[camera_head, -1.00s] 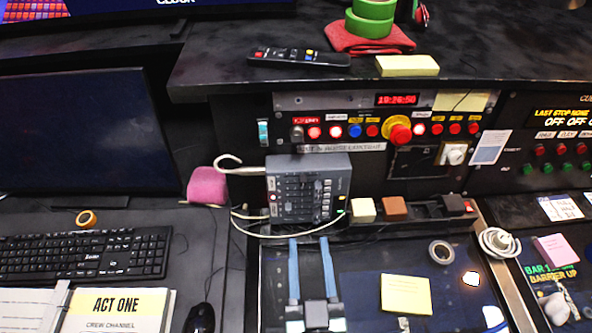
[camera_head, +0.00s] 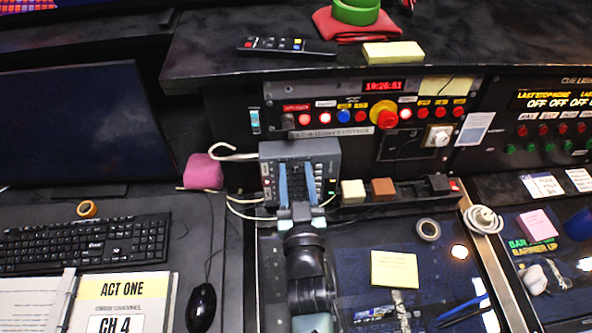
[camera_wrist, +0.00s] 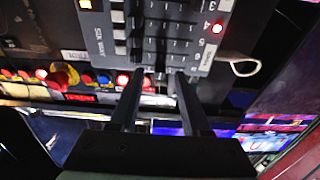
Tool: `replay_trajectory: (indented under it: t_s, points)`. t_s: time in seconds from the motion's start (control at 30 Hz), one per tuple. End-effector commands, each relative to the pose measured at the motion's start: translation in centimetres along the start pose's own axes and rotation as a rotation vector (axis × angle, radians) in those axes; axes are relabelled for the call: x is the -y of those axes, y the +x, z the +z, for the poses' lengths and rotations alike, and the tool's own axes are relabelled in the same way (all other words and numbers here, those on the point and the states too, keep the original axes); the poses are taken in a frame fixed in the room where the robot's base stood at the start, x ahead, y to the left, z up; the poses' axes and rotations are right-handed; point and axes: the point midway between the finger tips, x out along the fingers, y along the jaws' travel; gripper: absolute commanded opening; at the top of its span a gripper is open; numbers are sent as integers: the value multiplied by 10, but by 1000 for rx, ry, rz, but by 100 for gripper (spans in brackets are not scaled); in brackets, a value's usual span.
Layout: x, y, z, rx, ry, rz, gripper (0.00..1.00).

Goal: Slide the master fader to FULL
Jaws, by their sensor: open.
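A grey control box (camera_head: 270,150) with rows of small dark sliders stands upright below the red-lit panel. It also shows upside down in the wrist view (camera_wrist: 205,20), with numbers along one side. I cannot read a master or FULL label, so I cannot tell which slider is the master fader. My gripper (camera_head: 296,168) is open, its two blue-grey fingers in front of the box's face and hiding part of the sliders. In the wrist view my gripper (camera_wrist: 155,82) has its fingers apart with nothing held between them; whether they touch the box is unclear.
A white cable (camera_head: 240,156) loops at the box's left. Cream (camera_head: 353,191) and brown (camera_head: 383,187) blocks sit at its right. A red emergency-style button (camera_head: 386,119) and lit buttons are above. A pink sponge-like block (camera_head: 203,171) lies left. A desk ledge (camera_head: 480,50) overhangs behind.

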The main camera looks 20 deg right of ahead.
Motion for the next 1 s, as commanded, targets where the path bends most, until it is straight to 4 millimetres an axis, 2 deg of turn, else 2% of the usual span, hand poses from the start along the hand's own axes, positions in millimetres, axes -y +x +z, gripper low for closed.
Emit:
replay_trajectory:
  t_s: [0.27, 0.53, 1.0]
  points:
    - [0, 1, 0, 1, 0, 0, 48]
    - [0, 1, 0, 1, 0, 0, 1]
    - [0, 1, 0, 1, 0, 0, 0]
